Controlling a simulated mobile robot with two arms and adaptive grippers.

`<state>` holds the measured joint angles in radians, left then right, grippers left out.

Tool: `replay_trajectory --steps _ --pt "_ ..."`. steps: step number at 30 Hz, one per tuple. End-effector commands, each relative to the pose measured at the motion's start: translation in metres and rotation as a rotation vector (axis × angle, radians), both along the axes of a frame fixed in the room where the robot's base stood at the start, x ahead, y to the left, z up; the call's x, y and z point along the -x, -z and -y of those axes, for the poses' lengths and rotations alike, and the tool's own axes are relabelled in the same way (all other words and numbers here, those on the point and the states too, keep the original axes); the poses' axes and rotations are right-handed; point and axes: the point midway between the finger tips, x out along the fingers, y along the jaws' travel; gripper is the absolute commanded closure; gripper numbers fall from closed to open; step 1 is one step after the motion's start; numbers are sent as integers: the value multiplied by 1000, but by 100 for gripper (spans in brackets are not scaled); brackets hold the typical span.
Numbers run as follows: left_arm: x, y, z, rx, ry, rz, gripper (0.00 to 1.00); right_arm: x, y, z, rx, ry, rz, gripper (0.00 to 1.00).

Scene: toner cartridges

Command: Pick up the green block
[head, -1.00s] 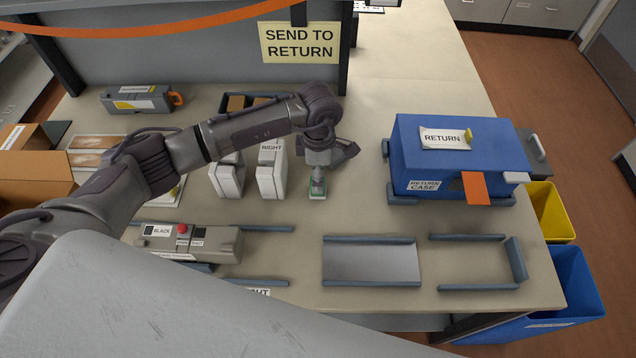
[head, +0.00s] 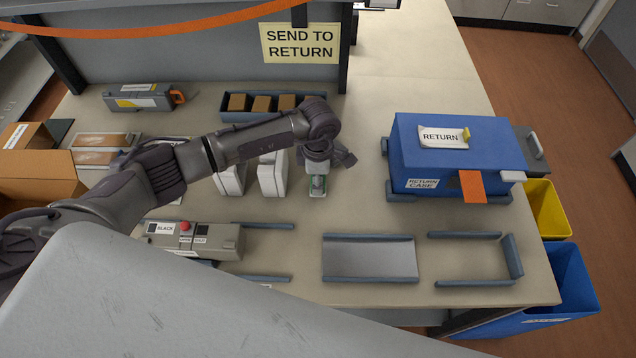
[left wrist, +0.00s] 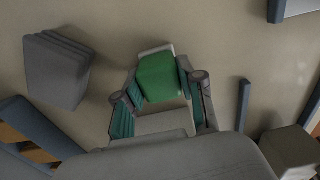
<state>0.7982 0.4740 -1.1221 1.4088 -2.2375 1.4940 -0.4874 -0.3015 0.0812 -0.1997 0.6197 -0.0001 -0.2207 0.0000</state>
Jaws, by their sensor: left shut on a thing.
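The green block (left wrist: 160,77) shows between the two fingers of my left gripper (left wrist: 162,103) in the left wrist view. The gripper is shut on it. A pale piece lies along the block's far edge in the wrist view. I cannot tell whether the block touches the counter. My right gripper is not in view.
White boxes (head: 272,176) stand close left of the gripper. A blue return case (head: 455,155) stands to the right. A tray of brown blocks (head: 272,117) is behind. A grey ramp (head: 369,260) and a black-labelled cartridge (head: 222,242) are in front. The counter between gripper and case is clear.

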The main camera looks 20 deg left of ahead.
Motion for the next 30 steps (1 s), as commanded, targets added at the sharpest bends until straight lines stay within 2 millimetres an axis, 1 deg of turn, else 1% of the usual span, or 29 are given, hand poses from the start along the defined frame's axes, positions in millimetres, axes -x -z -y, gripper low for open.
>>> replay_trajectory --steps 5,8,11,14,15,16,18,24,27,30 --pt "0 -1 0 0 0 1 98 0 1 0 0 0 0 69" --pt "-1 -5 0 0 0 2 98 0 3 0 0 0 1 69" --pt "-1 -14 0 1 1 4 98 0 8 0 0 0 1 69" --pt "-2 -29 0 0 1 6 98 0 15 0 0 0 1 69" --pt "-2 -37 0 1 2 8 98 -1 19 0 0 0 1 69" --pt "-2 -41 4 2 4 7 98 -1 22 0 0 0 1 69" --pt "-2 -49 22 5 7 6 98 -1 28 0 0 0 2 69" --pt "-3 -76 67 2 5 6 98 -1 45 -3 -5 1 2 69" --pt "-3 -88 86 2 5 5 98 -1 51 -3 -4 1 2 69" --pt "-3 -98 100 0 3 3 98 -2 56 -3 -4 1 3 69"
